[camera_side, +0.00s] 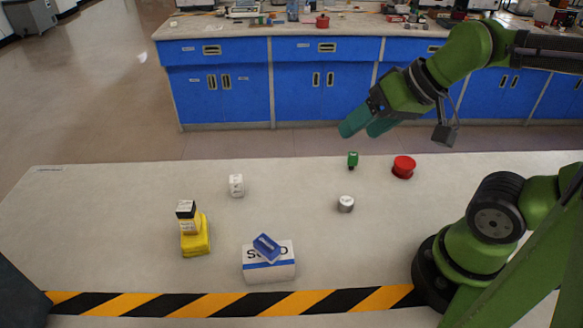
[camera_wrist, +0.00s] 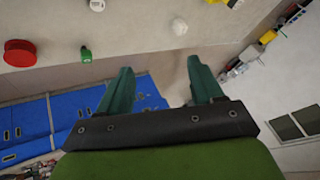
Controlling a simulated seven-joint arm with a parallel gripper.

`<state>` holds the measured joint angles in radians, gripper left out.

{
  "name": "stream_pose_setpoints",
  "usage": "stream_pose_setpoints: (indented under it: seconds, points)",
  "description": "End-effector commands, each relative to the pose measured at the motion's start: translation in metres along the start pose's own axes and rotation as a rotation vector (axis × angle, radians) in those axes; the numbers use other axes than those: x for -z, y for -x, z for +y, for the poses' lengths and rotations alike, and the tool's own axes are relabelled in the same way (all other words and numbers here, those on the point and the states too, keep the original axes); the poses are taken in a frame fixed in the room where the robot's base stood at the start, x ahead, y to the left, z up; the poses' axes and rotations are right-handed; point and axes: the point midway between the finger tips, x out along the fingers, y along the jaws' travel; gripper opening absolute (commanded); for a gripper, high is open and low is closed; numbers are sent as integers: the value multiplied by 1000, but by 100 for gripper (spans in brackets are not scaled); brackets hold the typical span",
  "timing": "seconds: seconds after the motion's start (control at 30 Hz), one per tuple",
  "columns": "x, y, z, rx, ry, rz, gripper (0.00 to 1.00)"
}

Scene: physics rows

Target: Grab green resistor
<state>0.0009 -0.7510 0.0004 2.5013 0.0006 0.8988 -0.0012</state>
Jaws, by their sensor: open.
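The green resistor (camera_side: 352,160) is a small upright green piece with a dark top near the far edge of the white table. It also shows at the upper left of the wrist view (camera_wrist: 86,54). My gripper (camera_side: 358,128) is open and empty, with teal fingers, raised above and beyond the table's far edge in the side view. In the wrist view its two fingers (camera_wrist: 160,66) stand apart with nothing between them. The green resistor lies outside them to the left, and nothing touches it.
A red round piece (camera_side: 403,167) stands right of the resistor, and a silver cylinder (camera_side: 346,203) stands nearer. A white piece (camera_side: 236,185), a yellow block stack (camera_side: 195,240) and a white box with a blue item (camera_side: 268,268) are farther left. Bare table (camera_side: 290,195) lies between.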

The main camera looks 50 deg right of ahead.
Motion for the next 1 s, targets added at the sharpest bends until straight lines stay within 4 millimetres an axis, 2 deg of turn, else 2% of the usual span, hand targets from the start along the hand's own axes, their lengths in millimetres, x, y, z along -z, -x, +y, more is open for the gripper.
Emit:
stream_pose_setpoints:
  seconds: [0.43,0.5,0.77,0.87,1.0]
  points:
    - [0,0,0,0,-1,-1,66]
    - [0,0,0,0,-1,-1,60]
    - [0,0,0,-1,-3,-1,60]
    - [0,-8,7,-23,-25,-29,60]
    - [20,-25,23,-88,-70,-95,60]
